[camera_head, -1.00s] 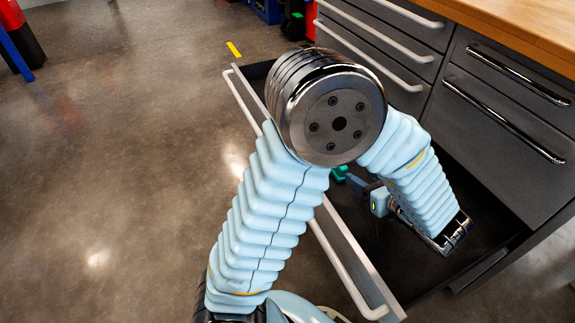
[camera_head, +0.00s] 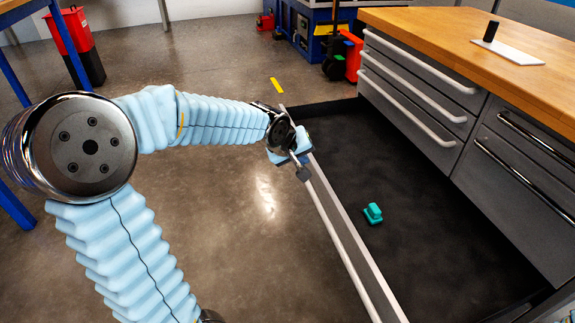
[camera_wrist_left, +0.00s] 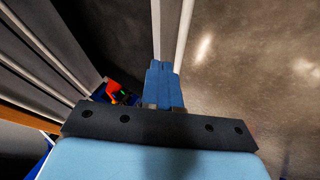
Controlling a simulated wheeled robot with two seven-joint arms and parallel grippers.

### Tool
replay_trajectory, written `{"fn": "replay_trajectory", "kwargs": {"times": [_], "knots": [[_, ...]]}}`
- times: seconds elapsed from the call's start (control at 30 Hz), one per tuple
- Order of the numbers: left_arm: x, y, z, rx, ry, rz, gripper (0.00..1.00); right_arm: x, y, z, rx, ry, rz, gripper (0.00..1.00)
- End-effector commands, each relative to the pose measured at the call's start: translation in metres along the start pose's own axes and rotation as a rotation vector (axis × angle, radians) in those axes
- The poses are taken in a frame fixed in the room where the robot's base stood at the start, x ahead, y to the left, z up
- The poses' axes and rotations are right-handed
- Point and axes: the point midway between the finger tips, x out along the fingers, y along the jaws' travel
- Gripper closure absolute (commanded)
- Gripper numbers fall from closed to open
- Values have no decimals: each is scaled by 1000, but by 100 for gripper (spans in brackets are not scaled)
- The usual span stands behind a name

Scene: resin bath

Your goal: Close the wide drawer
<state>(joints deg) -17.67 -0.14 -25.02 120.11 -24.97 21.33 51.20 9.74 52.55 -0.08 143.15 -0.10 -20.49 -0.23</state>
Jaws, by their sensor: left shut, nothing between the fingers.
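The wide drawer stands pulled far out from the bottom of the grey cabinet; its front panel (camera_head: 345,228) runs diagonally, with a long pale handle bar (camera_head: 333,236) on its outer side. A small teal object (camera_head: 373,213) lies on the drawer's dark floor. My left gripper (camera_head: 303,173) is at the front panel, towards its far end; I cannot tell whether it touches. In the left wrist view, its blue fingers (camera_wrist_left: 162,82) are together and empty, with the panel's edge and handle bar running away beyond them. My right gripper is not in view.
Closed drawers with pale handles (camera_head: 412,103) and dark drawers with chrome handles (camera_head: 525,180) sit above, under a wooden worktop (camera_head: 450,35). A red bin (camera_head: 70,35) and blue carts stand at the back. The concrete floor before the drawer is clear.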

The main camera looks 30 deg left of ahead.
Motion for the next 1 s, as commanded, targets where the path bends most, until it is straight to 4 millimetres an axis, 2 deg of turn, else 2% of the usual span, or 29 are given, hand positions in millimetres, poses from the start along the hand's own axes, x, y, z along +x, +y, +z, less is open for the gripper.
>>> {"fn": "replay_trajectory", "kwargs": {"times": [0.07,0.17,0.4,0.6,0.8,1.0], "knots": [[1,-8,-2,41,-1,-28,100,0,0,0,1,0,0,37],[11,-10,-2,50,-2,-33,100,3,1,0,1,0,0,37],[56,-12,-1,47,-3,-33,100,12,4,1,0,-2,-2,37],[85,-12,-2,45,-1,-31,100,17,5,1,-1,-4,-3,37],[97,-11,-2,46,-1,-29,100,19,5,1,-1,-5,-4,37],[98,-11,-2,45,-1,-28,100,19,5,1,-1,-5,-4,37]]}}
